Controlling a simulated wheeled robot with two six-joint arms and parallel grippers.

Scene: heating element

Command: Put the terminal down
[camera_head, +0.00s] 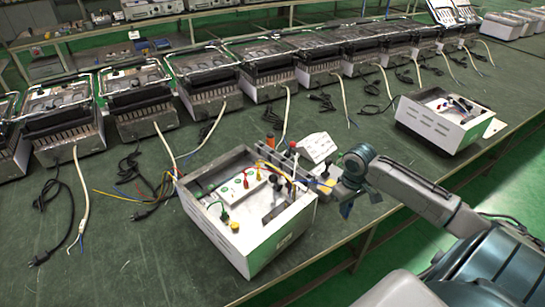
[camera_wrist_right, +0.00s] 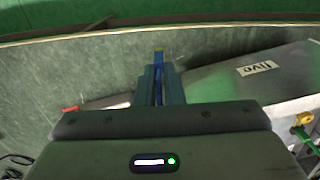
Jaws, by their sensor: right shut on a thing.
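My right gripper (camera_head: 331,184) is at the right side of the open white test box (camera_head: 262,247). In the wrist view its blue jaws (camera_wrist_right: 159,72) are shut together on a small thing with a yellow tip, which I take to be the terminal (camera_wrist_right: 159,50). The jaws hide most of it. In the head view the terminal is too small to make out clearly. I cannot tell whether it touches the surface below. My left gripper is not in view.
A metal surface with a label (camera_wrist_right: 257,68) lies right of the jaws in the wrist view. Several heaters (camera_head: 140,95) line the bench's back. A second white box (camera_head: 440,125) is at right.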

